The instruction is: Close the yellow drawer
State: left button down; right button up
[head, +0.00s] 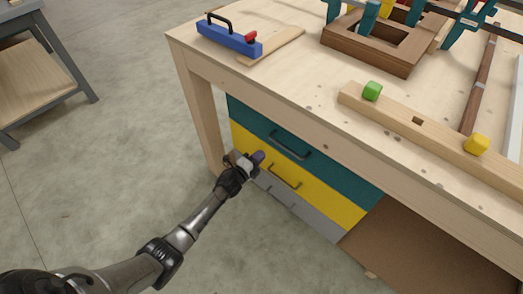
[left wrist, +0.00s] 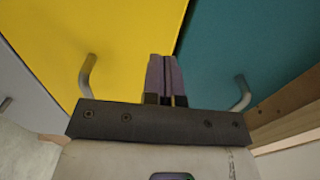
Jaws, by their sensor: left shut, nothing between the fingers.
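The yellow drawer (head: 315,193) is the middle one of three under the workbench, between a teal drawer (head: 290,140) and a grey drawer (head: 300,210). Its front looks about level with the teal one; I cannot tell whether a small gap is left. Its bar handle (head: 285,177) is free. My left gripper (head: 258,157) is shut and empty, in front of the yellow front, left of and above that handle. In the left wrist view its purple fingers (left wrist: 165,78) point at the yellow front (left wrist: 110,40), near the teal edge (left wrist: 240,45). Contact is unclear. My right gripper is out of view.
The workbench top (head: 300,75) overhangs the drawers, with a leg (head: 200,115) to their left. A blue toolbox-like block (head: 229,36), a wooden frame (head: 375,45) and a wooden rail (head: 420,125) lie on top.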

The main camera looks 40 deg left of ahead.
pick_arm(q)
jog(key=s+p, duration=0.4)
jog(key=s, duration=0.7)
jog(key=shift+a, duration=0.45)
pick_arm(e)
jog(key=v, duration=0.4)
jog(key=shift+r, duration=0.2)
pick_arm(q)
jog(key=shift+f, duration=0.1)
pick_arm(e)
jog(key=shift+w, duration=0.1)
